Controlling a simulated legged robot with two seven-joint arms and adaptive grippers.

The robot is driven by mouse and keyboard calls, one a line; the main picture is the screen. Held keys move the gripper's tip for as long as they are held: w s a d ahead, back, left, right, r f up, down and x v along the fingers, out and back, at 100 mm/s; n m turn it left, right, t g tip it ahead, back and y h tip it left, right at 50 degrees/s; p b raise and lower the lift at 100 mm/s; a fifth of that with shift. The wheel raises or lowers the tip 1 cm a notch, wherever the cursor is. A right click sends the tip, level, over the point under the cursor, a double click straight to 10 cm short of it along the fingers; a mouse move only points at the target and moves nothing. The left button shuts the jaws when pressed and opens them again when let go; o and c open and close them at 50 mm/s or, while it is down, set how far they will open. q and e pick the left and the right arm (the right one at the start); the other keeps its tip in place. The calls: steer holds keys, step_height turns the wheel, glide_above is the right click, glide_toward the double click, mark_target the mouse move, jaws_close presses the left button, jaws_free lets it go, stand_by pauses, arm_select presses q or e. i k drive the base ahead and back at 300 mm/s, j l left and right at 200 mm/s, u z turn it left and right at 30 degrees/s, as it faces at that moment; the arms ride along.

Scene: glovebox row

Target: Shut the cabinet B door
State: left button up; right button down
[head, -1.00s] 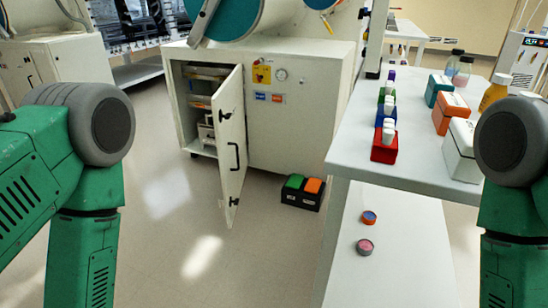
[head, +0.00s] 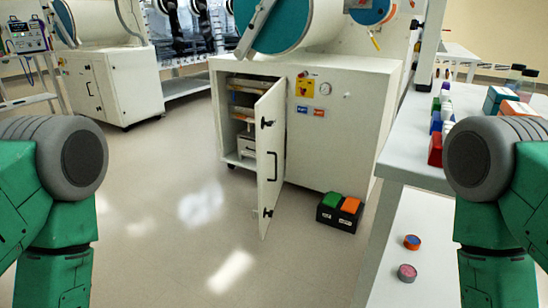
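The cabinet door (head: 269,165) is white and stands wide open, swung out toward me, with a black bar handle and black latches. It hangs on a white cabinet (head: 345,130) below a glovebox. Shelves with boxes (head: 243,114) show inside the opening to the left of the door. I cannot read a letter B on it. My two green arms show at the left and right edges, well apart from the door. Neither gripper is in the picture.
A black pedal box with green and orange tops (head: 340,211) sits on the floor right of the door. A white bench (head: 410,135) with bottles and boxes runs along the right. Another white cabinet (head: 110,85) stands at the back left. The floor before the door is clear.

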mark_target(269, 142)
steer(key=i+j+u, duration=0.45)
steer(key=i+j, duration=0.2)
steer(key=i+j+u, duration=0.2)
steer(key=i+l, duration=0.1)
